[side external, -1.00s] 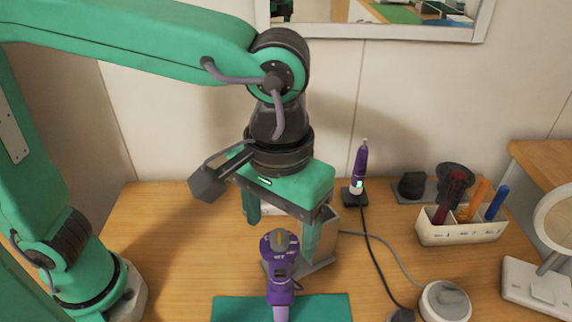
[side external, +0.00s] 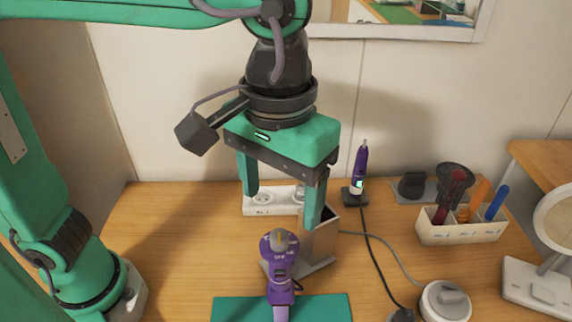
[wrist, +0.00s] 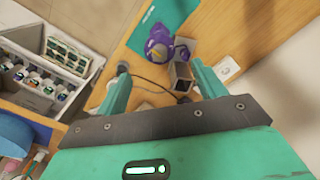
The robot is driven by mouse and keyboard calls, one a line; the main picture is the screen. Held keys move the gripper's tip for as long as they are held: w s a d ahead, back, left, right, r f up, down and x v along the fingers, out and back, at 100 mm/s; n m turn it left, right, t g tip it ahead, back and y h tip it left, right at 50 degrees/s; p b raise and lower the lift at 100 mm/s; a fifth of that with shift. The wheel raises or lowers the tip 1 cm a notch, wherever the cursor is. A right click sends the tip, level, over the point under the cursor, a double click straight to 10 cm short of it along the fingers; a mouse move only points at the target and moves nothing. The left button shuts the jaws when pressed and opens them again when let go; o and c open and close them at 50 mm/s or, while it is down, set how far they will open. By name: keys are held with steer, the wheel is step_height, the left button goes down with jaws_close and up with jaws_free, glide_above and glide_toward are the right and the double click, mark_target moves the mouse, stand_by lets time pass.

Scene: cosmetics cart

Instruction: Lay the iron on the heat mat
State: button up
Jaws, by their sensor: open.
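The purple iron (side external: 279,262), with a grey cap at its top end, is in front of the grey metal holder in the side view. Its lower part overlaps the teal heat mat (side external: 325,308). I cannot tell whether it rests flat on the mat. In the wrist view the iron (wrist: 157,45) shows beside the mat (wrist: 170,14). My gripper (side external: 282,208) is open, pointing down above and behind the iron. No object is held. In the wrist view both fingers of my gripper (wrist: 160,78) are apart with table and cable between them.
The open-topped metal holder (side external: 321,240) stands close to the right finger. A white power strip (side external: 262,202) lies behind. A small purple device (side external: 360,170) stands upright on a base, with cables. A white organizer (side external: 462,230) is at the right. Table left of the mat is clear.

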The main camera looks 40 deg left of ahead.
steer(key=a+f+t, duration=0.2)
steer(key=a+f, duration=0.1)
steer(key=a, duration=1.1)
steer(key=a+f+m+t, duration=0.1)
steer(key=a+f+t, duration=0.2)
steer(key=a, duration=1.1)
steer(key=shift+f+t, duration=0.3)
steer(key=shift+f, duration=0.3)
steer(key=shift+s, duration=0.1)
